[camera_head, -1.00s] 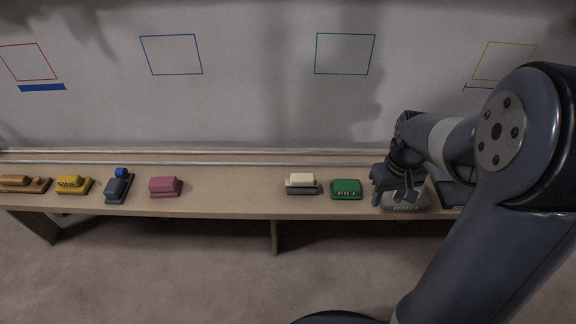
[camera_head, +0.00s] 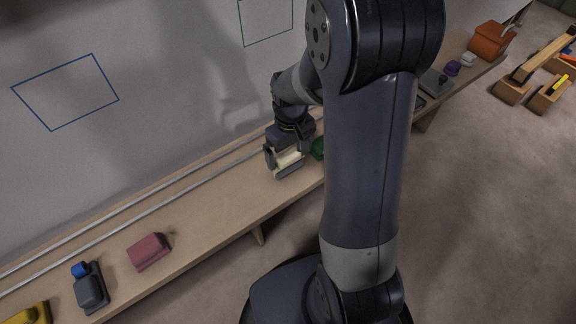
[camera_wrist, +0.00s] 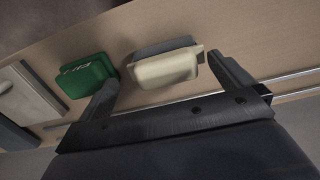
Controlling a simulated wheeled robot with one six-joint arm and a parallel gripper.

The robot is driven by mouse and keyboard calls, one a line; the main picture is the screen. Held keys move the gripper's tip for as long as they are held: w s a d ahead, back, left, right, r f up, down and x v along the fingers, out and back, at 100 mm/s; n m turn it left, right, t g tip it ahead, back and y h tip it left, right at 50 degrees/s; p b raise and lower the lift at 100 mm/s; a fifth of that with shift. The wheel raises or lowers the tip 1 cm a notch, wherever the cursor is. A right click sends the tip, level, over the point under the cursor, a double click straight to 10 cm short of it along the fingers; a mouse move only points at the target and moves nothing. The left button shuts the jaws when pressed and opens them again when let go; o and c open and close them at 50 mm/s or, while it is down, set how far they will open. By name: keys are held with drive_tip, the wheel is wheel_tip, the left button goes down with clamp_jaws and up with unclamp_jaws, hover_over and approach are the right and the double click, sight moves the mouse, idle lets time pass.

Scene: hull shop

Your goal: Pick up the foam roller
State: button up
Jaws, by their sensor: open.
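A cream-topped block with a grey base lies on the wooden shelf; its cream part (camera_head: 288,161) shows below my gripper (camera_head: 284,157). In the wrist view the cream block (camera_wrist: 165,70) sits between the two fingertips of my open gripper (camera_wrist: 162,72), the right finger close to its end. I cannot tell whether it is touched; nothing is visibly gripped. No thing is plainly marked as the foam roller, and I cannot tell for certain which it is. A grey tool with a blue cylinder (camera_head: 90,287) lies farther left on the shelf.
A green block (camera_wrist: 88,75) lies just left of my left finger. A pink block (camera_head: 149,251) and a yellow block (camera_head: 30,313) are on the shelf (camera_head: 215,215). Rails run along the wall. An orange box (camera_head: 491,41) stands at the far right end.

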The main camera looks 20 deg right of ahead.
sight(288, 164)
drive_tip(key=f, duration=0.1)
drive_tip(key=f+b, duration=0.1)
drive_tip(key=f, duration=0.3)
drive_tip(key=shift+s+a+f, duration=0.1)
drive_tip(key=shift+s+a, duration=0.05)
drive_tip(key=shift+a, duration=0.2)
drive_tip(key=c, duration=0.9)
wheel_tip(288, 164, up, 9)
drive_tip(key=shift+r+p, duration=0.2)
drive_tip(key=shift+p, duration=0.85)
drive_tip(key=w+m+p, duration=0.1)
drive_tip(key=w+m, duration=0.3)
drive_tip(key=w, duration=0.3)
drive_tip(key=r+p, duration=0.2)
drive_tip(key=p, duration=0.3)
drive_tip(key=s+r+p, duration=0.1)
drive_tip(key=r+p, duration=0.2)
drive_tip(key=p, duration=0.3)
drive_tip(key=s+r+p, duration=0.1)
drive_tip(key=r+p, duration=0.1)
drive_tip(key=p, duration=0.3)
drive_tip(key=shift+a+r, duration=0.15)
drive_tip(key=shift+r, duration=0.2)
